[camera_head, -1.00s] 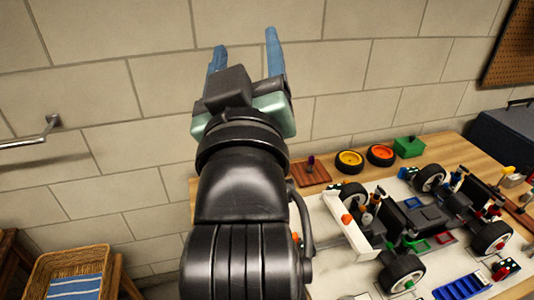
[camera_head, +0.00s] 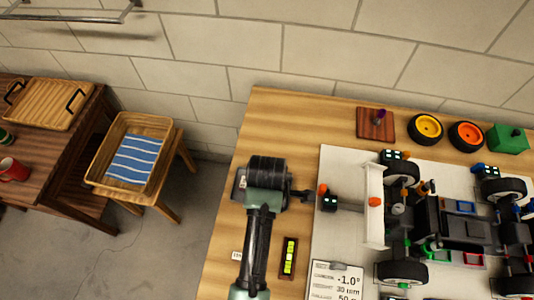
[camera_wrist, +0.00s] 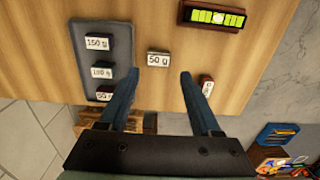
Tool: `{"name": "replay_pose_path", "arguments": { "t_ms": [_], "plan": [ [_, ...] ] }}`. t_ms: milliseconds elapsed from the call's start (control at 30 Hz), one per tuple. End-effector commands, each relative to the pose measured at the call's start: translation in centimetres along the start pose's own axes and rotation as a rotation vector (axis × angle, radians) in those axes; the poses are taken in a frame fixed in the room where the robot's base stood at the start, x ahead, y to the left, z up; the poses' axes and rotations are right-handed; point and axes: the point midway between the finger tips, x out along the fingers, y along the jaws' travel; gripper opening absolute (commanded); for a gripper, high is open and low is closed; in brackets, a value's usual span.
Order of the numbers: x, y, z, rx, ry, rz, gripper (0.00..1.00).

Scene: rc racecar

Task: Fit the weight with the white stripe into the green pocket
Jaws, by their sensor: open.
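In the wrist view a small dark block labelled 50 g (camera_wrist: 158,59) lies alone on the wooden table. My gripper (camera_wrist: 157,78) is open and empty, its two blue fingers just short of that block, one to each side. A grey tray (camera_wrist: 88,38) at left holds dark blocks labelled 150 g (camera_wrist: 97,42), 100 g (camera_wrist: 102,71) and apparently 50 g (camera_wrist: 104,92). Another labelled block (camera_wrist: 206,86) lies by the right finger. I cannot make out a white stripe apart from the labels. A green-rimmed pocket (camera_head: 434,257) shows on the car chassis in the head view.
A yellow-green level (camera_head: 288,257) lies right of my arm and also shows in the wrist view (camera_wrist: 213,17).

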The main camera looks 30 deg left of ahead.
Motion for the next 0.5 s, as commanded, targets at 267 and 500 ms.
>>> {"name": "replay_pose_path", "arguments": {
  "t_ms": [267,500],
  "plan": [
    [2.5,0.1,-0.1,0.001,0.000,0.002,0.65],
    [5.8,0.0,-0.5,0.001,0.000,0.000,0.65]
  ]
}}
